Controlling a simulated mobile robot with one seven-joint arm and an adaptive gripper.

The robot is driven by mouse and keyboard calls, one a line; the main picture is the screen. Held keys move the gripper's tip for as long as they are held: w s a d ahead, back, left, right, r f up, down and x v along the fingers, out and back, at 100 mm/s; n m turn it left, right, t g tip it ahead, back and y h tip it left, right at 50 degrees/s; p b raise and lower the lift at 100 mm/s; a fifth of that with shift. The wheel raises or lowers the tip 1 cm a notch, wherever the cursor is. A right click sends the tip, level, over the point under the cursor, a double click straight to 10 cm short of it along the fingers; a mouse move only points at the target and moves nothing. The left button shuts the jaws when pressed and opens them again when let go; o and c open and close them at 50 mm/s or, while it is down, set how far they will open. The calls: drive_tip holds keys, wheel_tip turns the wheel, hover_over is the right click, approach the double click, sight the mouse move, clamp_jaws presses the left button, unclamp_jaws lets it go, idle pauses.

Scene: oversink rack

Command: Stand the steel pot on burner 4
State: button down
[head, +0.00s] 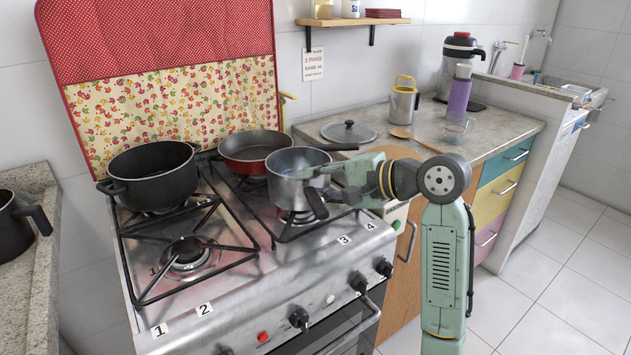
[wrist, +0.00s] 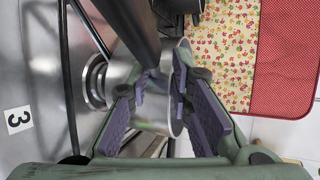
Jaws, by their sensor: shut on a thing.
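My gripper (head: 328,183) reaches in from the right and is shut on the pot. In the wrist view, the pot's shiny steel (wrist: 158,112) shows between my gripper's pads (wrist: 163,112), with a dark handle above. A burner (head: 297,215) shows just below the pot; I cannot tell whether the pot touches the grate. Labels 3 (head: 344,240) and 4 (head: 370,225) are on the stove's front right edge.
A black pot (head: 152,180) stands at the back left and a red frying pan (head: 252,148) at the back right, close behind the steel pot. The front left burner (head: 187,251) is empty. A counter (head: 490,137) with a lid and a wooden spoon lies to the right.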

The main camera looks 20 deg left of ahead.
drive_tip(key=shift+f, duration=0.3)
drive_tip(key=c, duration=1.4)
unclamp_jaws()
drive_tip(key=shift+o, duration=0.2)
drive_tip(key=shift+f, duration=0.1)
